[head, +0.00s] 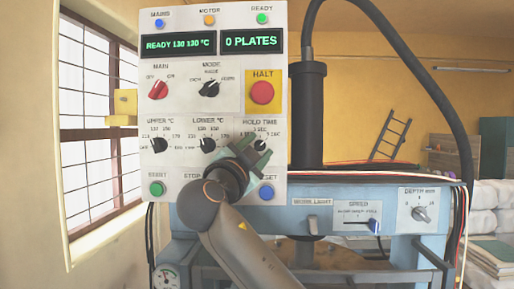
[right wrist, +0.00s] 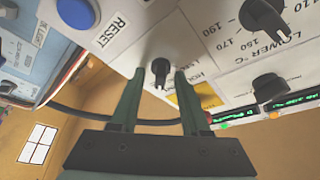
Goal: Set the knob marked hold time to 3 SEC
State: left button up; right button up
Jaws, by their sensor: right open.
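The small black hold time knob (head: 261,144) is on the right of the white control panel (head: 222,180), under the words HOLD TIME, partly hidden by my gripper. In the right wrist view the knob (right wrist: 160,72) shows between the two green fingertips, with a gap on each side. My right gripper (head: 254,152) is open in front of the panel, its fingers (right wrist: 160,78) pointing at the knob. Part of the scale is covered, and I cannot tell the knob's setting. My left gripper is in neither view.
The lower °C knob (head: 208,145) is to the left. The blue reset button (head: 266,193) is just below my gripper, and the red halt button (head: 262,93) is above. A black column (head: 308,110) stands right of the panel.

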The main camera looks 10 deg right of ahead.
grip_shut()
jog(key=shift+f, duration=0.1)
dwell(0.3)
jog(key=shift+f+n+t+y+b, duration=0.2)
jog(key=shift+n+t+y+b, duration=0.1)
jog(key=shift+n+b, duration=0.65)
jog(key=n+t+y+b, duration=0.1)
jog(key=n, duration=0.2)
jog(key=n+t+y+b, duration=0.1)
jog(key=n, duration=0.2)
jog(key=shift+d+n+b, duration=0.15)
jog(key=shift+n+b, duration=0.1)
jog(key=shift+b, duration=0.05)
jog(key=shift+r+n+t+y, duration=0.1)
jog(key=shift+n+t+y, duration=0.3)
jog(key=shift+n+y, duration=1.1)
jog(key=shift+n, duration=0.7)
